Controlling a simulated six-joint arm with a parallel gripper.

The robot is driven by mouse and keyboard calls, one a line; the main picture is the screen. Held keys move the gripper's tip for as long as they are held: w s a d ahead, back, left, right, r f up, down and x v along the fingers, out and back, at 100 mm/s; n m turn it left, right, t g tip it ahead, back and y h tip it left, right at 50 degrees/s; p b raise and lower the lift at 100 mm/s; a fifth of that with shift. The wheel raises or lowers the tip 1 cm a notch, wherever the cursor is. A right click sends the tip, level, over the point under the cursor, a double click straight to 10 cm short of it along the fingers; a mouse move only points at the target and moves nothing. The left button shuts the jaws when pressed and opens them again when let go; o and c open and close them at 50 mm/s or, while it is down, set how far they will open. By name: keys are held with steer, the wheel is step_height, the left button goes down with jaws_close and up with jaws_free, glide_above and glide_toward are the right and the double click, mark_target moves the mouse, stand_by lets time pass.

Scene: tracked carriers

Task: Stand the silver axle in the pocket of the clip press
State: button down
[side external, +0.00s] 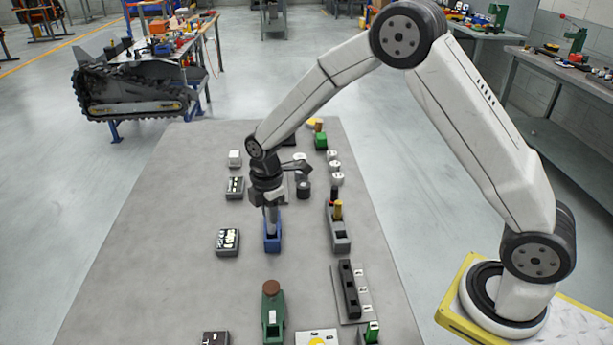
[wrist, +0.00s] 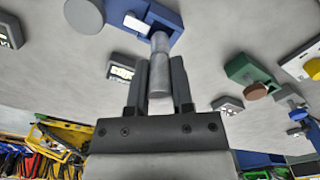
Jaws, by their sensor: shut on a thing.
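My gripper (wrist: 160,75) is shut on the silver axle (wrist: 160,62), which shows between the two fingers in the wrist view. In the side view my gripper (side external: 270,203) points down and the axle (side external: 272,219) stands about upright below it. The axle's lower end is at the blue press-like fixture (side external: 272,245), likely the clip press. The fixture also shows in the wrist view (wrist: 172,20), with a white patch on it and a grey round knob (wrist: 84,14) beside it. The axle hides the pocket, so I cannot tell whether its end is inside or just above.
A green fixture with a brown knob (side external: 271,287) stands nearer the camera. A grey holder with a yellow piece (side external: 338,211) and a black rack (side external: 349,290) stand to the right. Small dark boxes (side external: 228,241) lie to the left.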

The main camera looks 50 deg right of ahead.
mark_target(272, 231)
steer(key=shift+f, duration=1.5)
stand_by(2.5)
jaws_free()
stand_by(0.5)
steer(key=shift+r, duration=0.15)
stand_by(0.4)
steer(key=shift+r, duration=3.35)
steer(key=shift+s, duration=0.1)
steer(key=s+d+r+m+t, duration=0.1)
steer(key=s+d+m, duration=0.1)
steer(key=s+m, duration=0.6)
steer(key=s+d+r+m+t, duration=0.1)
steer(key=s+d+m, duration=0.1)
steer(key=s+m, duration=0.6)
steer(key=s, duration=0.3)
steer(key=shift+d+t, duration=0.3)
